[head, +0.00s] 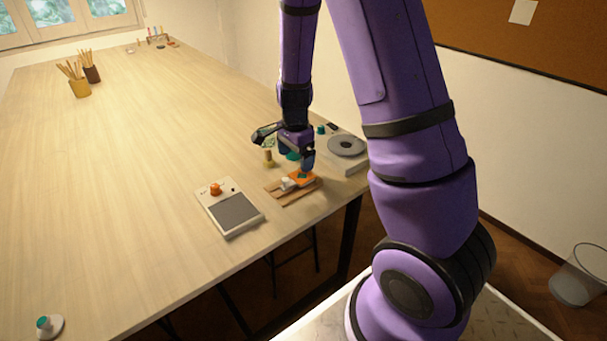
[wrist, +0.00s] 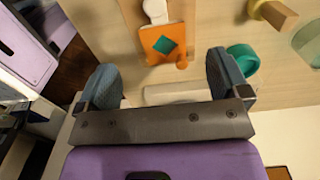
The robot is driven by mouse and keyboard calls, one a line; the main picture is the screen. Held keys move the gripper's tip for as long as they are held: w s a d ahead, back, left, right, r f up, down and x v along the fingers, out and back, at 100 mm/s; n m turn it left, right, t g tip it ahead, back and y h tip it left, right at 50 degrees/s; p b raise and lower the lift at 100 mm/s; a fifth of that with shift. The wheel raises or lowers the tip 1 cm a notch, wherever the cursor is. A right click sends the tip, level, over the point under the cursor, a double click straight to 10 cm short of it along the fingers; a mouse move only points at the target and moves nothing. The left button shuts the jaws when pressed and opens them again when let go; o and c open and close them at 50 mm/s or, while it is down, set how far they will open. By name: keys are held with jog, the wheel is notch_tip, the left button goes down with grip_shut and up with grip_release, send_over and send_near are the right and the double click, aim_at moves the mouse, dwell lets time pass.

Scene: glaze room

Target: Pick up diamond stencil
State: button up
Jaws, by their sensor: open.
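The diamond stencil looks like a flat orange plate with a teal diamond in its middle. It lies on a small wooden board (head: 280,195) near the table's right edge, and the plate (head: 301,178) is partly hidden by my gripper in the head view. In the wrist view the stencil (wrist: 151,39) lies ahead of and between my fingers, with a white round-ended piece (wrist: 155,10) against its far side. My gripper (head: 306,166) is above the board, close to the stencil. In the wrist view my gripper (wrist: 163,66) is open, with nothing between its fingers.
A teal ring (wrist: 243,58) and a wooden peg (wrist: 272,14) are right of the stencil in the wrist view. A device with a round plate (head: 346,146) stands behind the board, and a grey-panelled box (head: 236,211) stands left. The table's left half is mostly clear.

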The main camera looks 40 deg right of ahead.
aim_at(296, 179)
jog(key=shift+w+f, duration=0.1)
jog(key=shift+f, duration=3)
jog(key=c, duration=1)
jog(key=shift+r, duration=0.15)
